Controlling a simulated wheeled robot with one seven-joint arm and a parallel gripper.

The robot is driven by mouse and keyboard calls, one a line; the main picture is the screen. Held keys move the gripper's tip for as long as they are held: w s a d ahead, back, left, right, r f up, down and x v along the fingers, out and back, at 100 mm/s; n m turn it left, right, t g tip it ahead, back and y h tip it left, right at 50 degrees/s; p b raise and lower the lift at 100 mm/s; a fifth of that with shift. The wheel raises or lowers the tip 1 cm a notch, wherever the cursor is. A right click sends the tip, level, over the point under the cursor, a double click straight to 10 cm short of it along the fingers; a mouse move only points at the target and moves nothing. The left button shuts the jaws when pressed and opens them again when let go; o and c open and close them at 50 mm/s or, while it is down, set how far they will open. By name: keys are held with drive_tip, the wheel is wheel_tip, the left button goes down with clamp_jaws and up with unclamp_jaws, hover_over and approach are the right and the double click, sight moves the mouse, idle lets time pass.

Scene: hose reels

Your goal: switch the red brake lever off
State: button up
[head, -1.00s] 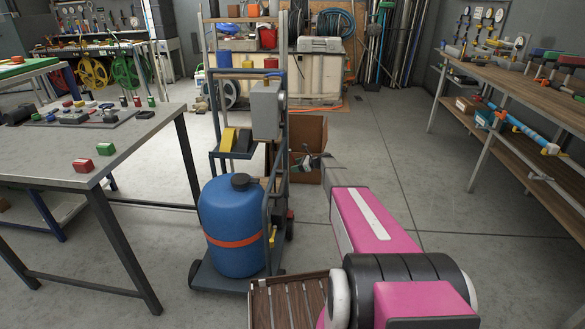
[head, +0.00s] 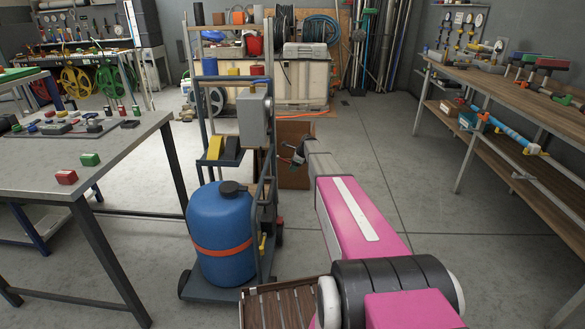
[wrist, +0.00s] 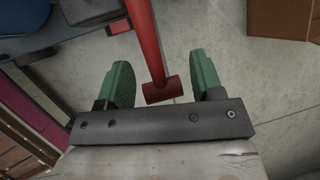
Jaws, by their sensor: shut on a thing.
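The red brake lever (wrist: 150,45) shows in the wrist view as a red bar with a short crosspiece at its end. It lies between the two green fingers of my gripper (wrist: 162,82), which is shut on it near the crosspiece. The lever's other end runs out of the top of that view. In the head view my gripper (head: 297,157) is small and dark, just right of the blue-grey cart (head: 272,180). The lever is too small there to make out clearly.
The cart carries a blue drum (head: 220,230) and a grey box (head: 254,118). A cardboard box (head: 294,175) stands behind my gripper. A metal table (head: 130,150) is at left and a wooden bench (head: 480,95) at right.

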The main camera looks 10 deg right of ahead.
drive_tip(key=shift+d+r, duration=0.15)
drive_tip(key=shift+r, duration=0.35)
drive_tip(key=o, duration=1.3)
drive_tip(key=v, duration=1)
drive_tip(key=shift+s+d+r, duration=0.15)
drive_tip(key=shift+s+r, duration=0.05)
drive_tip(key=shift+r, duration=0.15)
drive_tip(key=s+a+f+n+g+h, duration=0.1)
drive_tip(key=s+a+n, duration=0.3)
drive_tip(key=s, duration=1.1)
drive_tip(key=s+a+f+n+g+h, duration=0.1)
drive_tip(key=s+a+n, duration=0.3)
drive_tip(key=s+n, duration=0.6)
drive_tip(key=s+a+f+n+g+h, duration=0.1)
drive_tip(key=s+n, duration=0.6)
drive_tip(key=s, duration=1.5)
drive_tip(key=shift+a+f+n+g+h, duration=0.15)
drive_tip(key=shift+a+f+h, duration=0.25)
drive_tip(key=shift+a+f, duration=0.25)
drive_tip(key=shift+a+f+n+g+h, duration=0.15)
drive_tip(key=shift+a+f+h, duration=0.3)
drive_tip(key=shift+a, duration=0.35)
